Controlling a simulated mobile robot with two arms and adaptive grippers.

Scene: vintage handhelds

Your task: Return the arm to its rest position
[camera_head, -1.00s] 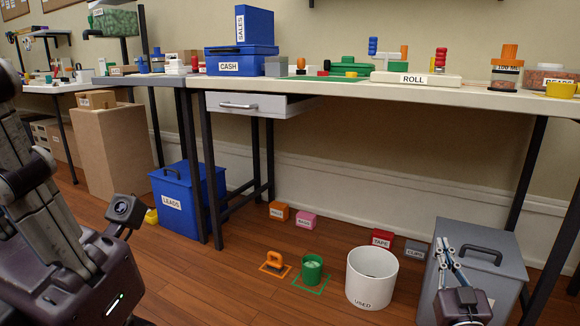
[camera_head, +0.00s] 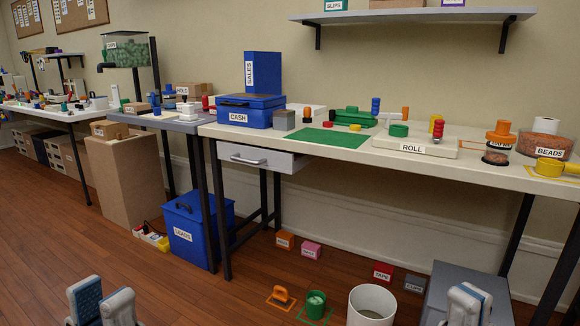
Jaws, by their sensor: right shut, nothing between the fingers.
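My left gripper (camera_head: 102,300) is at the bottom left, low over the wooden floor. Its two pale fingers stand upright and apart, with nothing between them. My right gripper (camera_head: 467,303) is at the bottom right, in front of the grey lidded box (camera_head: 462,278) on the floor. Its fingers are together and hold nothing. Most of both arms is out of the frame below.
The long workbench (camera_head: 345,150) carries the blue CASH box (camera_head: 250,110), the ROLL board (camera_head: 428,147) and jars. Its drawer (camera_head: 254,158) sticks out. A white bin (camera_head: 371,308), green cup (camera_head: 316,304) and blue LEADS bin (camera_head: 197,228) stand on the floor. The left foreground floor is clear.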

